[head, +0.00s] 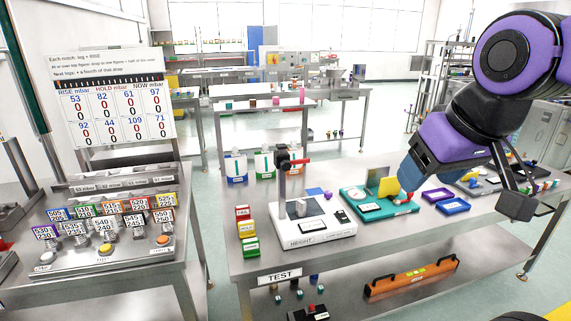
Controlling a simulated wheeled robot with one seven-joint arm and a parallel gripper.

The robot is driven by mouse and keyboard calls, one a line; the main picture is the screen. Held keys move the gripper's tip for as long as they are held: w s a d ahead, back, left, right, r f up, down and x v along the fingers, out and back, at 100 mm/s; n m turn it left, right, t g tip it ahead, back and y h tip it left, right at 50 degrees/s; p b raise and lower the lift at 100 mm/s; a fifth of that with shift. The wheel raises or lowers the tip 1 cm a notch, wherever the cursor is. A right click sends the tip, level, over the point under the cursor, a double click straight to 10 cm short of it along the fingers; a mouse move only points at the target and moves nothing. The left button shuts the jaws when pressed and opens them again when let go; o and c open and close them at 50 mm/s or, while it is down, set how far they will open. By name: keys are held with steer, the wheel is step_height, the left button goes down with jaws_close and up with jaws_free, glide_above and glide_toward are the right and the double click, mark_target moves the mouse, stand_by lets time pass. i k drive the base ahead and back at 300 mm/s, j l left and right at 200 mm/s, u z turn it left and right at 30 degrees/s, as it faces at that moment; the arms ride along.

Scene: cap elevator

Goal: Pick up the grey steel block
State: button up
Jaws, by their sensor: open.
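No block can be singled out for certain as the grey steel block at this size. A small grey piece (300,208) stands on the white HEIGHT gauge (318,236), below its red-handled post; I cannot tell if it is the block. My gripper (522,203) is at the right, above the right part of the steel TEST table (375,240). It is open, its dark jaws partly hidden by my purple arm. It is well apart from the gauge, and I see nothing held in it.
A teal device (378,205) with a yellow plate stands right of the gauge. Purple and blue trays (453,207) lie near my gripper. Coloured boxes (246,228) line the left edge. An orange level (412,278) and small blocks are on the lower shelf. A button console (105,240) stands left.

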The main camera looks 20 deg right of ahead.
mark_target(301, 203)
steer(key=i+l+u, duration=0.2)
steer(key=l+u, duration=0.15)
steer(key=l, duration=0.2)
steer(key=i+l+u, duration=0.1)
steer(key=l+u, duration=0.3)
steer(key=l, duration=0.2)
steer(key=l+u, duration=0.35)
steer(key=l, duration=0.25)
